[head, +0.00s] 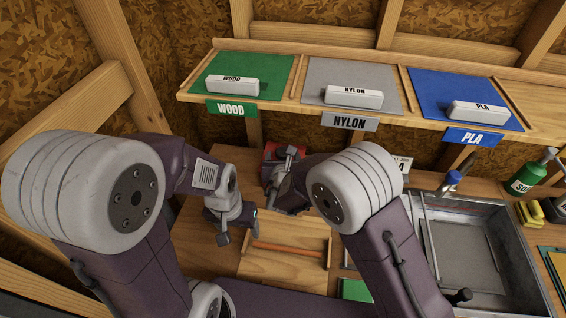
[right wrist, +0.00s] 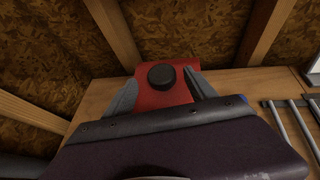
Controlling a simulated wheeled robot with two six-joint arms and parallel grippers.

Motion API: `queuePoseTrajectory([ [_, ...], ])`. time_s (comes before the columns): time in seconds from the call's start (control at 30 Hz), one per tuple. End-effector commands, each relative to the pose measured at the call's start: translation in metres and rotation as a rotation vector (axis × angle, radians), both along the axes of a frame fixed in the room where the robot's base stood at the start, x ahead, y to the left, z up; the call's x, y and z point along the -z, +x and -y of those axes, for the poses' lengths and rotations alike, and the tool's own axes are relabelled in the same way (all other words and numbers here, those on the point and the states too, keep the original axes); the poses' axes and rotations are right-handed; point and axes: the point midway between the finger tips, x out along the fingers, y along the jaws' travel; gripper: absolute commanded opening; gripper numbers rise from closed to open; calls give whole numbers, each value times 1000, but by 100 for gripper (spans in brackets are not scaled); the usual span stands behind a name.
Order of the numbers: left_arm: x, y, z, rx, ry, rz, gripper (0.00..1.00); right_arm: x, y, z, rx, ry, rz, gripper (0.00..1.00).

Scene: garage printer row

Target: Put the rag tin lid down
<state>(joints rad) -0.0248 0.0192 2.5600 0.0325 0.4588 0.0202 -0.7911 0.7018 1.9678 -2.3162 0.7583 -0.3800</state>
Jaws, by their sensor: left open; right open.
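A red thing with a black round knob (right wrist: 162,76), which looks like the rag tin lid (right wrist: 165,98), lies between the spread fingers of my right gripper (right wrist: 160,92) in the right wrist view. In the head view only a bit of red (head: 270,151) shows behind my right gripper (head: 279,168). The fingers stand apart on either side of the red, and I see no grip on the knob. Whether the lid sits on its tin or on the bench is hidden. My left gripper (head: 228,227) is open and empty over the left of the bench.
A wooden board with an orange-brown rod (head: 288,253) lies in front of the grippers. A metal basin (head: 480,245) stands at right, with a green bottle (head: 525,178) beside it. A shelf with WOOD, NYLON (head: 349,122) and PLA labels hangs above the bench.

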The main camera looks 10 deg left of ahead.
Motion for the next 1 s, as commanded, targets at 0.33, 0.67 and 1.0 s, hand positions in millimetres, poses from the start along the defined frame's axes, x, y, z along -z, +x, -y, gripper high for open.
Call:
queuePoseTrajectory([
  [0.33, -6, 0, 0, 0, 0, 0, 69, -29, -57, 11, -1, 1, 1, 66],
  [0.67, -6, 0, 0, 0, 0, 0, 69, -30, -61, 13, 1, 0, 0, 66],
  [1.0, -6, 0, 0, 0, 0, 0, 69, -9, -70, 191, 756, 310, -212, 66],
])
